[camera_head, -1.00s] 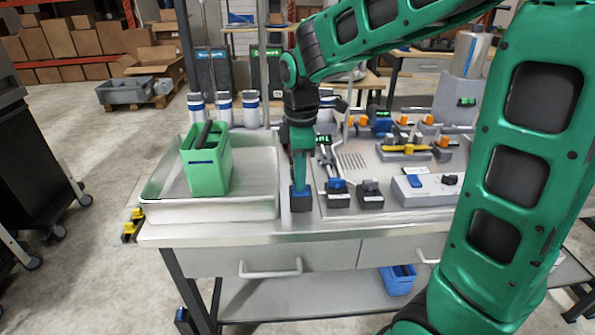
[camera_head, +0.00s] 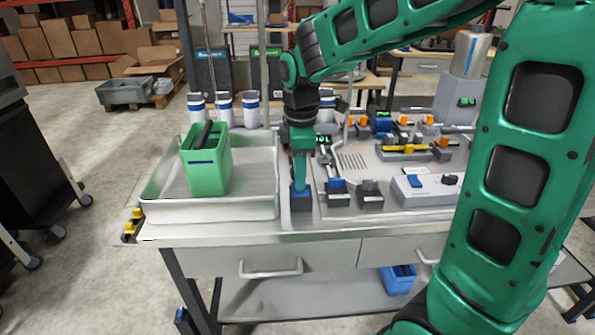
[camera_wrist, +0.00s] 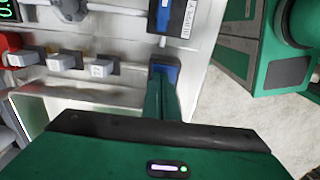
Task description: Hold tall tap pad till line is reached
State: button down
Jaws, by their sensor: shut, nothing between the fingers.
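A green container (camera_head: 206,172) with a dark blue line on its front stands upright in the shallow grey basin (camera_head: 250,211) at the left of the bench. A dark bar crosses its top. I cannot see the liquid level inside. My gripper (camera_head: 300,184) points down with its fingers shut, at a blue-topped pad (camera_head: 301,200) right of the basin. The fingertips seem to touch the pad's top. In the wrist view my shut fingers (camera_wrist: 164,84) reach the blue pad (camera_wrist: 166,71). I cannot tell how far it is pressed.
Two similar blocks, one blue-topped (camera_head: 338,196) and one grey (camera_head: 370,197), stand right of the pad. A small green display (camera_head: 323,140) is behind my gripper, partly hidden. Valves (camera_head: 408,149) and a grey control box (camera_head: 424,189) fill the right of the bench.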

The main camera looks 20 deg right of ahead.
jog(key=shift+s+f, duration=0.2)
jog(key=shift+f, duration=0.1)
dwell(0.4)
notch_tip(320, 180, up, 14)
jog(key=shift+w+r, duration=0.25)
jog(key=shift+w, duration=0.05)
dwell(0.3)
jog(key=shift+r, duration=0.1)
dwell(0.8)
jog(key=shift+s+r, duration=0.3)
jog(key=shift+r, duration=0.6)
notch_tip(320, 180, down, 14)
jog(key=shift+f, duration=0.1)
dwell(0.4)
